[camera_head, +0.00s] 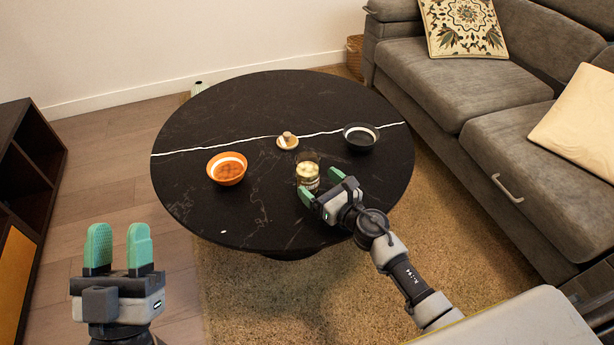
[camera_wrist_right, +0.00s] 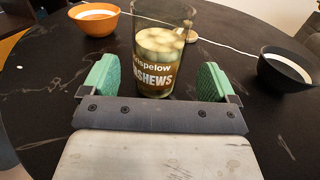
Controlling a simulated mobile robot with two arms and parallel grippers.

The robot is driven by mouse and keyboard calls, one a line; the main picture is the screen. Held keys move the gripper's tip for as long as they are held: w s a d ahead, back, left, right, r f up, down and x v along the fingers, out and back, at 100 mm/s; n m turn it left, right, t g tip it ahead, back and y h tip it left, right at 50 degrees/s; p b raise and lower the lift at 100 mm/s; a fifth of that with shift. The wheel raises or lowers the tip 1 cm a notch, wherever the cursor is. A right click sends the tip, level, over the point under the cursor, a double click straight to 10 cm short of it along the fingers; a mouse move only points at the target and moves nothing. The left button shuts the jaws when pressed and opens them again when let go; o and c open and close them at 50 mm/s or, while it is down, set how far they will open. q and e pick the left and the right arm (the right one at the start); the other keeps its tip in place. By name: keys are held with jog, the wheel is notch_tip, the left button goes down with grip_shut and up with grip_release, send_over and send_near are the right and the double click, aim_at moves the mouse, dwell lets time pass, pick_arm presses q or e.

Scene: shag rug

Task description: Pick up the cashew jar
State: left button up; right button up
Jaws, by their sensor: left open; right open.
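The cashew jar (camera_head: 308,172) is a clear glass jar with pale nuts and a brown label, standing upright on the round black table (camera_head: 255,100). In the right wrist view the jar (camera_wrist_right: 158,65) stands just ahead of and between the green fingertips, its label reading "CASHEWS". My right gripper (camera_head: 321,186) is open with its fingers at the jar; the wrist view shows a gap on each side of the jar (camera_wrist_right: 160,80). My left gripper (camera_head: 119,245) is open and empty, low at the left, away from the table.
An orange bowl (camera_head: 227,169) stands left of the jar and a black bowl (camera_head: 360,138) to its right. A small wooden dish (camera_head: 287,141) with an item on it sits behind the jar. A grey sofa (camera_head: 470,100) lies right of the table. The table's far left is clear.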

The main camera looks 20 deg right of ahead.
aim_at(315, 181)
jog(key=x, duration=0.4)
jog(key=shift+w+a+r, duration=0.15)
jog(key=shift+w+a, duration=0.05)
jog(key=shift+w, duration=0.05)
jog(key=shift+w+a, duration=0.15)
jog(key=shift+w, duration=0.2)
pick_arm(q)
jog(key=shift+s+r+t+h, duration=0.3)
jog(key=shift+r, duration=0.05)
pick_arm(e)
jog(key=c, duration=1.2)
pick_arm(q)
jog(key=shift+r, duration=0.15)
pick_arm(e)
jog(key=shift+c, duration=0.2)
pick_arm(q)
jog(key=shift+w, duration=0.1)
pick_arm(e)
jog(key=shift+r, duration=0.15)
